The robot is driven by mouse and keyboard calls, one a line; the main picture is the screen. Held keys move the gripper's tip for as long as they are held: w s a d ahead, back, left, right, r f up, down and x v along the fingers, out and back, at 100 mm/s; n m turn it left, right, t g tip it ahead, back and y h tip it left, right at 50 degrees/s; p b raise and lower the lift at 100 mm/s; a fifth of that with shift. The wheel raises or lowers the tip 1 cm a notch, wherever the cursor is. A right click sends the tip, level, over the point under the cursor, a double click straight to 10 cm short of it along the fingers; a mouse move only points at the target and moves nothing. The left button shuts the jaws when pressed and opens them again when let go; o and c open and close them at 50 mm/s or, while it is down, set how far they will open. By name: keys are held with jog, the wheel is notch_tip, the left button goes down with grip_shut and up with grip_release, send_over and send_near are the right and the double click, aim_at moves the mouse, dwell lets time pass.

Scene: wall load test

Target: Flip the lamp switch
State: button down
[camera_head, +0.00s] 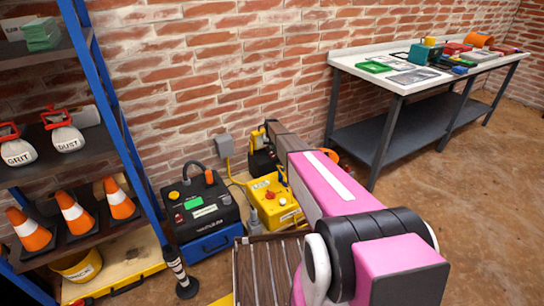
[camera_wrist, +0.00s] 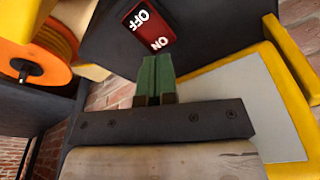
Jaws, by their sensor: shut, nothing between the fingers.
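A red rocker switch (camera_wrist: 148,28) with white OFF and ON lettering sits on a dark panel (camera_wrist: 205,30) at the top of the wrist view. The lettering appears upside down, with ON at the lower right end. My gripper (camera_wrist: 157,62) has its green fingers closed together, empty, just below the switch. I cannot tell whether the fingertips touch it. No lamp is clearly identifiable.
An orange reel (camera_wrist: 40,55) is left in the wrist view; a yellow-framed grey panel (camera_wrist: 240,100) is right. The head view shows a yellow control box (camera_head: 272,198), a black power unit (camera_head: 202,208), a shelf with cones (camera_head: 75,213), and a workbench (camera_head: 400,82). Floor is open at right.

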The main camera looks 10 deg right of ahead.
jog(key=shift+r, duration=2.1)
jog(key=shift+s, duration=0.1)
jog(key=s+r, duration=0.5)
jog(key=s, duration=1.2)
jog(key=s+r+n+g, duration=0.1)
jog(key=s+r, duration=0.4)
jog(key=s, duration=1.3)
jog(key=s+r, duration=0.6)
jog(key=s, duration=1.2)
jog(key=shift+s+d+n+g, duration=0.15)
jog(key=shift+n+g, duration=0.15)
jog(key=shift+g, duration=0.1)
jog(key=m+t+y, duration=0.1)
jog(key=m+t, duration=0.1)
jog(key=m, duration=1.2)
send_over(271, 153)
jog(key=s+d, duration=0.1)
jog(key=d, duration=0.1)
notch_tip(271, 153, down, 9)
jog(key=shift+s+a, duration=0.25)
